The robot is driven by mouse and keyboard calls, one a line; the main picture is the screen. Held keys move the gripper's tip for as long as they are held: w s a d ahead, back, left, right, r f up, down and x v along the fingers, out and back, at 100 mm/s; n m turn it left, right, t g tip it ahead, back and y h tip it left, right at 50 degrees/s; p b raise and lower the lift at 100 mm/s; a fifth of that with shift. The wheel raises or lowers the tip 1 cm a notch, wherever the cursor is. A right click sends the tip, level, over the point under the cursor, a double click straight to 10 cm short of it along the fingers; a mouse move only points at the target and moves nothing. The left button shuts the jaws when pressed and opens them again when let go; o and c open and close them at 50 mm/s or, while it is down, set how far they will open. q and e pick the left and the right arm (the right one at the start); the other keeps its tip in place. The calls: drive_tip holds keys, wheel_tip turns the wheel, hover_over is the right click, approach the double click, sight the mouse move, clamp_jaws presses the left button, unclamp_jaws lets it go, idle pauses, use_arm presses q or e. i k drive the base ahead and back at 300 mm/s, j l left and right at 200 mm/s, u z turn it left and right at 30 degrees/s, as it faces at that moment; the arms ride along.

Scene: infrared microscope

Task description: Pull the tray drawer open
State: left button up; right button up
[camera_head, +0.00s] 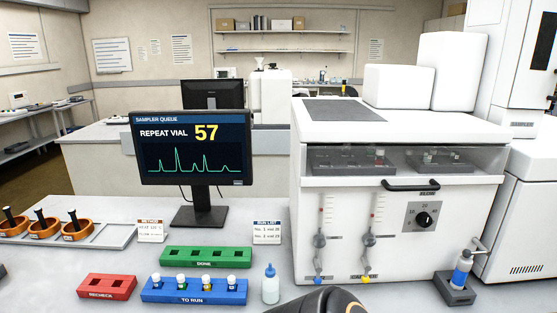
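The tray drawer is on the large white instrument at the right, with a black bar handle (411,185) across the top of its white front panel (290,235). The front looks shut. Behind the dark window (395,158) above the handle, dark trays with small vials show inside. Neither of my grippers shows. A dark rounded part with an orange edge, probably a link of one of my arms, enters at the bottom centre, below and left of the handle and well apart from it. No fingers are visible.
The panel carries two flow tubes (322,225) and a black dial (424,219). A blue-capped bottle (270,284), blue rack (194,291), green rack (206,257) and red rack (106,287) stand left. A blue dispenser (461,272) stands front right. A monitor (192,150) is left.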

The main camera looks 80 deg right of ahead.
sight(326, 166)
drive_tip(key=z, duration=3.05)
